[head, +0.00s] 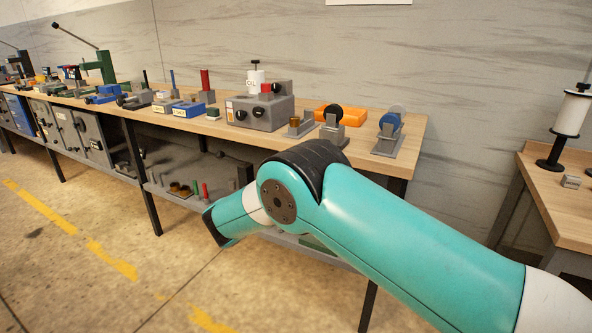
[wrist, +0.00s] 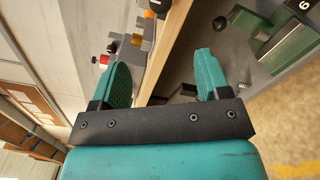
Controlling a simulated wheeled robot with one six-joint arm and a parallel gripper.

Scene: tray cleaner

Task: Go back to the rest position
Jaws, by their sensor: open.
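My gripper (wrist: 165,80) shows in the wrist view with its two teal fingers spread wide apart. Nothing is between the fingertips. In the head view my teal arm reaches in from the lower right, in front of the workbench, and its far end points left and down. The fingers are not visible there. The wooden workbench (head: 418,133) runs along the wall behind my arm. In the wrist view the bench edge (wrist: 172,32) passes behind the gap between the fingers.
A grey machine (head: 258,113), an orange block (head: 350,114) and several small fixtures stand on the bench. A lower shelf (head: 158,189) holds parts. A second table (head: 548,200) with a white spool (head: 572,114) is at right. The floor at lower left is clear, with yellow stripes.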

